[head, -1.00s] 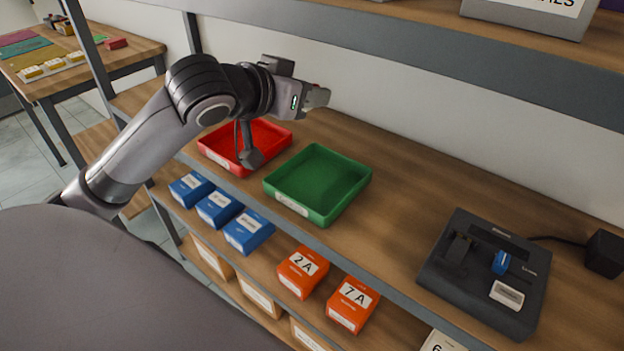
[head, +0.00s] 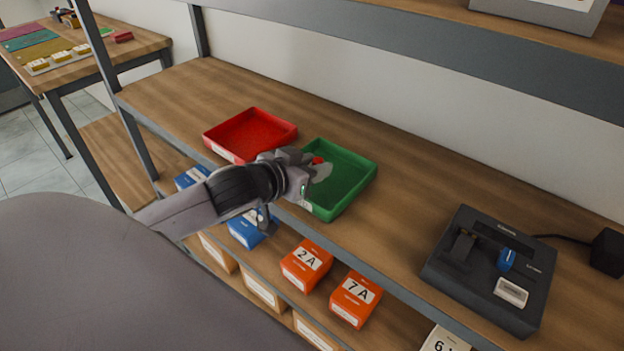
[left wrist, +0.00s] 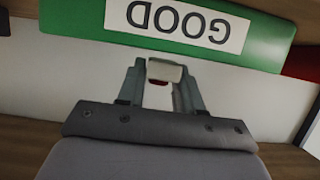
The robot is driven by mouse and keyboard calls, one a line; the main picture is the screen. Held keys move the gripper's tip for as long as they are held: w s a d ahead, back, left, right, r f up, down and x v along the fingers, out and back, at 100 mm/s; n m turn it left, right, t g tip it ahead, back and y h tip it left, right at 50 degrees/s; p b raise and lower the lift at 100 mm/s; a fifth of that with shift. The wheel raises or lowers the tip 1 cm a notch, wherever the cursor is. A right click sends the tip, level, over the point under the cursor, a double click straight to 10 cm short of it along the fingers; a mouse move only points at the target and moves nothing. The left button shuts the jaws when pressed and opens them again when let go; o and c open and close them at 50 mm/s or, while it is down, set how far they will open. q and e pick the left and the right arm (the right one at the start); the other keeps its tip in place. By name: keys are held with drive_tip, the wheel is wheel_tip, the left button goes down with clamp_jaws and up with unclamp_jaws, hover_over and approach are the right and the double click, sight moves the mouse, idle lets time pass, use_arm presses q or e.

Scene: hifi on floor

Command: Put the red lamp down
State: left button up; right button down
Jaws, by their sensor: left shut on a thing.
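The red lamp (head: 318,160) shows as a small red cap at my left gripper's fingertips. In the left wrist view the lamp (left wrist: 160,82) shows a pale body and a little red between the fingers. My left gripper (head: 319,170) is shut on it, in front of and over the near part of the green tray (head: 362,183). The tray's label reads GOOD, upside down in the left wrist view (left wrist: 181,22). I cannot tell the lamp's height over the tray floor. The tray's visible floor is bare. My right gripper is not in view.
An empty red tray (head: 290,133) stands left of the green one. A dark device (head: 452,286) with a blue part stands on the right of the shelf. Blue and orange boxes (head: 306,264) sit on the shelf below. The shelf between tray and device is clear.

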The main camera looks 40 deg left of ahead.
use_arm(q)
wheel_tip(320, 180, down, 4)
drive_tip(key=shift+r, duration=0.2)
drive_tip(key=shift+s+f, duration=0.1)
